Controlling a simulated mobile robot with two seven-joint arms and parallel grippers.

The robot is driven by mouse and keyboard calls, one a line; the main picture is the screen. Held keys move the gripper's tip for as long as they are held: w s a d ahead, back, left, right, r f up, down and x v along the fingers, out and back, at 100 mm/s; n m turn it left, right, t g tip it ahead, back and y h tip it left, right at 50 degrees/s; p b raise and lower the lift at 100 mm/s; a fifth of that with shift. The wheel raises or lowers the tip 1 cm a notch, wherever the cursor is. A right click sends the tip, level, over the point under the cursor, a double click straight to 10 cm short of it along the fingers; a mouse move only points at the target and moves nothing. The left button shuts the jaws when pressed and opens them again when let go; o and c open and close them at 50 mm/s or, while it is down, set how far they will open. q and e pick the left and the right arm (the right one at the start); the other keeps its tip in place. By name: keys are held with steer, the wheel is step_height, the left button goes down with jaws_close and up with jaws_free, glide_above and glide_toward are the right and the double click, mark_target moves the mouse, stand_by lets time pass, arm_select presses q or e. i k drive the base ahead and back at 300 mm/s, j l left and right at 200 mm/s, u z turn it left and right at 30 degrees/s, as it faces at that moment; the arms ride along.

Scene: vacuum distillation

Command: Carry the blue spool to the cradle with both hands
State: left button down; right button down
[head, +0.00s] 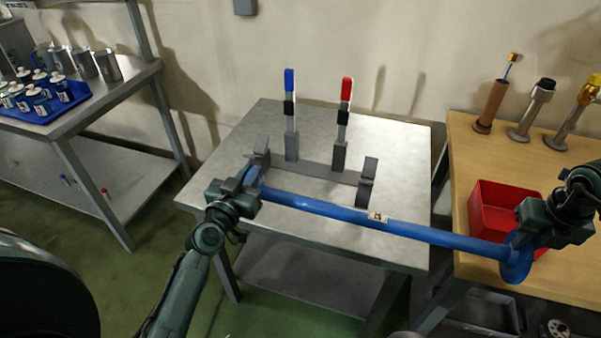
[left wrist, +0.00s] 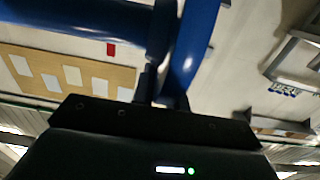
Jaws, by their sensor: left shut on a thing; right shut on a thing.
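The blue spool (head: 400,225) is a long blue pipe with flanged ends and a small label near its middle. It is held in the air in front of the cradle, its right end lower in the head view. My left gripper (head: 252,188) is shut on its left end; the spool's blue parts (left wrist: 195,40) also fill the top of the left wrist view. My right gripper (head: 518,238) is shut on its right end, over the wooden bench. The grey cradle (head: 315,172) stands on the metal table, with an upright support at each end and a blue-topped and a red-topped post behind.
The metal table (head: 390,130) has clear surface around the cradle. A red bin (head: 498,200) sits on the wooden bench (head: 470,150) beneath the right gripper, with several fittings behind it. A blue tray (head: 50,108) of containers is on the left bench.

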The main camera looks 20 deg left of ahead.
mark_target(310, 175)
steer(key=i+j+u, duration=0.1)
steer(key=j, duration=0.65)
steer(key=i+j, duration=0.15)
steer(key=i, duration=0.15)
steer(key=i+j+z, duration=0.1)
steer(key=i, duration=0.2)
